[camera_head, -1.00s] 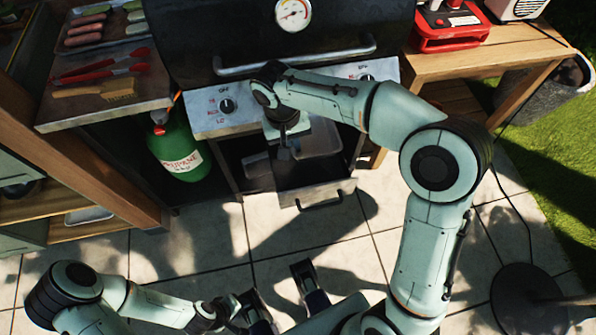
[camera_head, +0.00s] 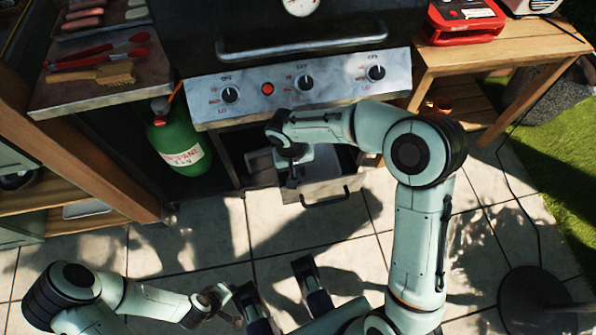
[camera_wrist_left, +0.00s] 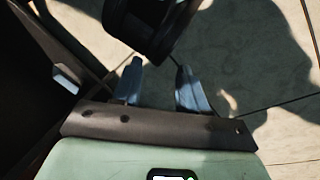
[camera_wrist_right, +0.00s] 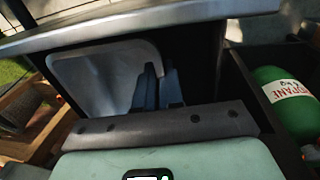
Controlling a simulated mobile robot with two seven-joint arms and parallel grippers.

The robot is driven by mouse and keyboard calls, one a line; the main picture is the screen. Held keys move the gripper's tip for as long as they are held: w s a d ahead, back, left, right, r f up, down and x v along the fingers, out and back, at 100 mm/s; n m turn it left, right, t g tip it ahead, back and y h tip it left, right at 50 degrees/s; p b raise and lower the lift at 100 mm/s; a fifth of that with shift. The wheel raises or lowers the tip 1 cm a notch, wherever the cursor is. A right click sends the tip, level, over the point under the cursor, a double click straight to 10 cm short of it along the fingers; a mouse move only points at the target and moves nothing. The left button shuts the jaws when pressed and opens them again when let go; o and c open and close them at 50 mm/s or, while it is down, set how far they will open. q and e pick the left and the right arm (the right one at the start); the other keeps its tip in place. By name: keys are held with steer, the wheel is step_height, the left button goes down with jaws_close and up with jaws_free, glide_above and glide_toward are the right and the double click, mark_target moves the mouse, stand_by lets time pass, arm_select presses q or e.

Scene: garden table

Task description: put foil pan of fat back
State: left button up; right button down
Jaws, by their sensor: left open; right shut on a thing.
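The foil pan (camera_head: 328,165) is a silvery shallow tray inside the open dark drawer (camera_head: 318,195) under the grill. In the right wrist view the foil pan (camera_wrist_right: 95,80) stands out large and pale, its rounded rim reaching the fingers. My right gripper (camera_head: 292,178) is down at the drawer's left part, and in the right wrist view (camera_wrist_right: 158,75) its fingers are shut on the pan's edge. Part of the pan is hidden by my right arm. My left gripper (camera_head: 222,295) is low in the head view; in the left wrist view (camera_wrist_left: 158,70) it is open and empty above the tiles.
The grill's knob panel (camera_head: 305,85) lies just above the drawer. A green propane tank (camera_head: 180,145) stands left of it. A side shelf (camera_head: 110,85) holds tongs and a brush. A wooden table (camera_head: 500,55) stands right. The tiled floor in front is largely clear.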

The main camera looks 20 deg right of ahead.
step_height(320, 180, down, 2)
steer(key=shift+f, duration=0.1)
arm_select(q)
steer(key=shift+w+a+f, duration=0.2)
steer(key=shift+w+f, duration=0.05)
steer(key=shift+w, duration=0.1)
arm_select(e)
steer(key=shift+f+b, duration=0.1)
steer(key=shift+b, duration=0.2)
steer(key=c, duration=1.3)
jaws_free()
arm_select(q)
steer(key=shift+w+a+f, duration=0.1)
steer(key=shift+w+f, duration=0.05)
steer(key=shift+w, duration=0.05)
arm_select(e)
steer(key=shift+o, duration=0.2)
arm_select(q)
steer(key=shift+s, duration=0.1)
